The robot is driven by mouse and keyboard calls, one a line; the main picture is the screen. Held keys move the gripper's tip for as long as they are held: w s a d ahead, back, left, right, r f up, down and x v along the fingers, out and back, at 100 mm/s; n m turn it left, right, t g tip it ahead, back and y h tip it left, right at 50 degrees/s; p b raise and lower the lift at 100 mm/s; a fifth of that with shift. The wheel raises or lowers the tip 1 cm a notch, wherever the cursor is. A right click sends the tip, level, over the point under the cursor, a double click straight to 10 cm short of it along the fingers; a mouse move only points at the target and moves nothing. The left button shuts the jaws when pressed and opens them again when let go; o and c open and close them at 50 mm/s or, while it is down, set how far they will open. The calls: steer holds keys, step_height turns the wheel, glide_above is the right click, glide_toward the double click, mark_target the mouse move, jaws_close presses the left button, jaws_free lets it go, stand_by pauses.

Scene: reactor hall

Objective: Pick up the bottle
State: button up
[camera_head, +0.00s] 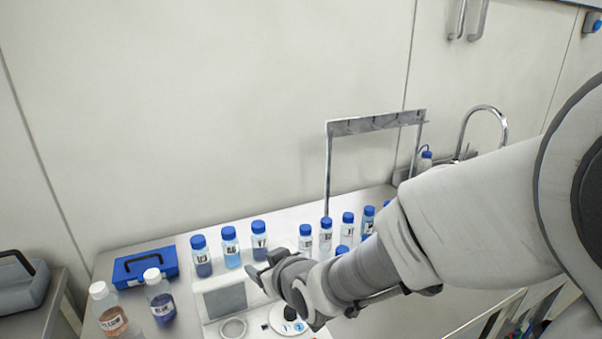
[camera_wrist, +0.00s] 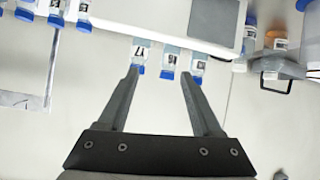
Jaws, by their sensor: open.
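Several clear bottles with blue caps and black-and-white labels stand on the bench, and the frames do not single one out. Three stand in a row behind the white device: a left one (camera_head: 202,257), a middle one (camera_head: 231,248) and a right one (camera_head: 259,241). The same three show in the wrist view, with the middle bottle (camera_wrist: 170,60) between the fingertip lines and the others near each finger. My gripper (camera_wrist: 160,74) is open and empty. In the head view it (camera_head: 262,273) is just in front of the row, partly hidden by my arm.
More blue-capped bottles (camera_head: 326,236) stand to the right, by a metal rack (camera_head: 376,123). The white device (camera_head: 225,299) is in front of the row. A blue case (camera_head: 146,264) and two white-capped bottles (camera_head: 108,311) are at left. The wall (camera_head: 200,110) is close behind.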

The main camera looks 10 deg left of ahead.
mark_target(205, 253)
steer(key=s+a+y, duration=0.1)
steer(key=a+y, duration=0.2)
steer(key=a, duration=0.5)
steer(key=shift+n, duration=0.4)
steer(key=x, duration=0.4)
steer(key=p+x, duration=0.1)
steer(key=x, duration=0.7)
steer(key=shift+s+f, duration=0.2)
steer(key=shift+f, duration=0.1)
steer(key=shift+p+x, duration=0.85)
steer(key=shift+x, duration=1.75)
steer(key=shift+s+a, duration=0.1)
steer(key=shift+c, duration=0.3)
jaws_close()
